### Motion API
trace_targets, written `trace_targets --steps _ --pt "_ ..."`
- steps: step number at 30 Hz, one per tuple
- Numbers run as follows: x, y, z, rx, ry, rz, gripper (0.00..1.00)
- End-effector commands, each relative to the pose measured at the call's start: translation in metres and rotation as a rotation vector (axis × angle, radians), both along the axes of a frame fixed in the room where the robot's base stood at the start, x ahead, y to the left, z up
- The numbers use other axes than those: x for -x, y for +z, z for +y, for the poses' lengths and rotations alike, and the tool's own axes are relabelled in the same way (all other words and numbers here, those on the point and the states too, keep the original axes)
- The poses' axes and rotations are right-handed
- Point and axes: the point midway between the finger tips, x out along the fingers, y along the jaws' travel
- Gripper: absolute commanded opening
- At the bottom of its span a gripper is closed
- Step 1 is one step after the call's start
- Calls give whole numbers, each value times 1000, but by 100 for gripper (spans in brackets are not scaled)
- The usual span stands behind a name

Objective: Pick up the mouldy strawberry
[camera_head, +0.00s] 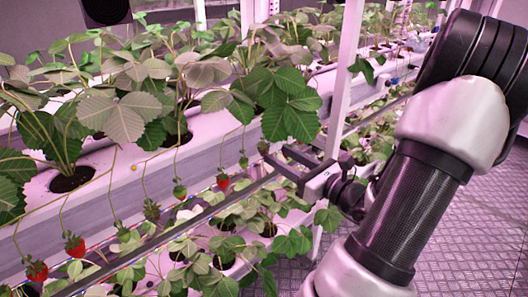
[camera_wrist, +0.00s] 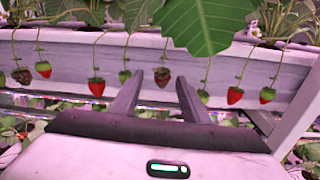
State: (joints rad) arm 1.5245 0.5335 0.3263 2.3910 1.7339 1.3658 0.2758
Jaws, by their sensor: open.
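A dark brown, mouldy-looking strawberry (camera_wrist: 163,78) hangs on a thin stem in the wrist view, in line with the gap between my fingertips. My gripper (camera_wrist: 157,84) is open, with one finger on each side of the berry in the picture; I cannot tell how far beyond the tips it hangs.
Red strawberries (camera_wrist: 96,86) and small green ones hang close on both sides along the white trough (camera_wrist: 235,68). A large leaf (camera_wrist: 195,22) hangs above my fingers. In the head view a white upright post (camera_head: 343,80) stands just behind my gripper, and a lower plant row lies below.

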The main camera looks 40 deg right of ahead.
Motion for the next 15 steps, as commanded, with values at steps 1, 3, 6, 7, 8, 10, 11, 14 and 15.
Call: trace_targets --steps 1,3,6,7,8,10,11,14,15 --pt "-6 -1 0 2 2 -2 42" --pt "-16 -1 -1 2 3 -1 42" --pt "-32 0 -3 2 4 -3 42" --pt "-36 0 -2 1 3 -1 42" --pt "-40 0 -1 1 2 0 42" --pt "-46 1 0 1 3 -1 42" --pt "-48 1 -1 0 2 -1 42" --pt "-50 2 -1 0 0 0 42" --pt "-50 2 -1 0 0 0 42"
